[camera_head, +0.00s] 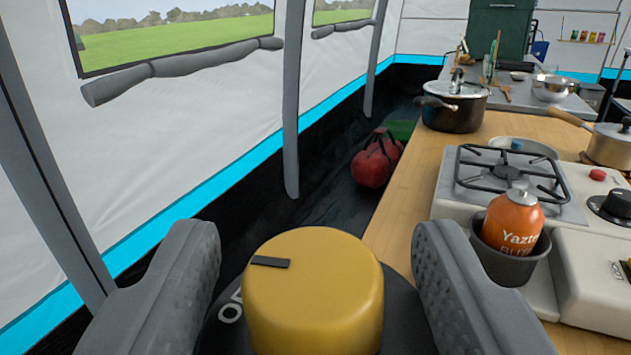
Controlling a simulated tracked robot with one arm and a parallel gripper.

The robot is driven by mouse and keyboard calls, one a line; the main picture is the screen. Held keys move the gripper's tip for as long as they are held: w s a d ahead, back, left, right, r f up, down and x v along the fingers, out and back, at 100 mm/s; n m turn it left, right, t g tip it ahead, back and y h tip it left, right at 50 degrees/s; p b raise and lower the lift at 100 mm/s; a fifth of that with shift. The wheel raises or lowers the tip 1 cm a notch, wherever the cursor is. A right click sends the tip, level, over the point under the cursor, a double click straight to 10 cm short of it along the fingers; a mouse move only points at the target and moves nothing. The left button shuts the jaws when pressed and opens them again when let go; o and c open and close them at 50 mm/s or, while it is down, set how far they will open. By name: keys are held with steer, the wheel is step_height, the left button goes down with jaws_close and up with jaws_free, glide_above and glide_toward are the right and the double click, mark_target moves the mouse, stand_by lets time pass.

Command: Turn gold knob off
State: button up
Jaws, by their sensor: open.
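The gold knob (322,300) is large in the lower middle of the view. It is a yellow-gold cylinder with a short dark mark near the left of its top. It sits on a dark round dial plate (222,325) with partly covered white letters starting with "O". My gripper (318,280) is open, with one grey textured finger on each side of the knob. A gap shows between the knob and each finger. The lower ends of the fingers and the knob's lower part are cut off by the frame.
To the right, a wooden counter (408,215) holds a gas stove (510,180), an orange canister (512,225) in a dark cup, and a dark pot (453,108). A red bag-like object (375,165) lies on the dark floor. The tent wall (190,120) is at left.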

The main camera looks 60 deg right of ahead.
steer(key=shift+w+d, duration=0.3)
steer(key=shift+d, duration=0.25)
steer(key=c, duration=1)
steer(key=shift+o, duration=0.2)
